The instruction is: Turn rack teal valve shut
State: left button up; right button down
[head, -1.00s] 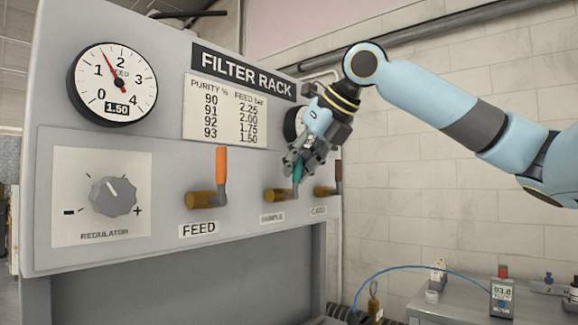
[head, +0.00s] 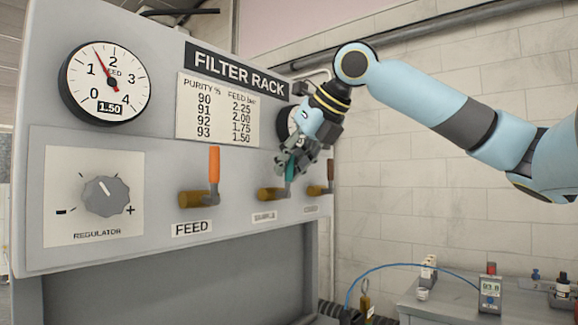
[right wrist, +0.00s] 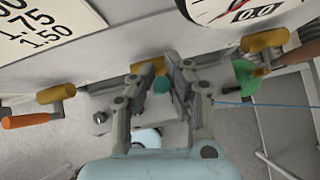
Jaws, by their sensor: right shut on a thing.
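The teal valve handle (head: 290,172) stands roughly upright at the end of its brass body (head: 270,194), above the middle label of the filter rack. My right gripper (head: 289,166) comes down on it from the upper right and is shut on the handle, hiding much of it. In the right wrist view, the teal end (right wrist: 162,86) shows between the two fingers (right wrist: 170,80), below the brass body (right wrist: 150,67). My left gripper is not in view.
The orange feed handle (head: 214,165) stands upright to the left. A brown handle (head: 331,170) is close on the right. A green piece (right wrist: 245,73) lies right of the fingers in the wrist view. A gauge (head: 283,122) is partly behind my gripper.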

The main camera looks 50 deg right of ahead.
jog(key=shift+s+a+f, duration=0.15)
jog(key=shift+a+f, duration=0.1)
jog(key=shift+f, duration=0.1)
jog(key=c, duration=1.7)
grip_release()
jog(key=o, duration=0.4)
jog(key=shift+s+a+r, duration=0.1)
jog(key=shift+a+r, duration=0.1)
jog(key=shift+o, duration=0.3)
jog(key=shift+r, duration=0.1)
jog(key=shift+d, duration=0.2)
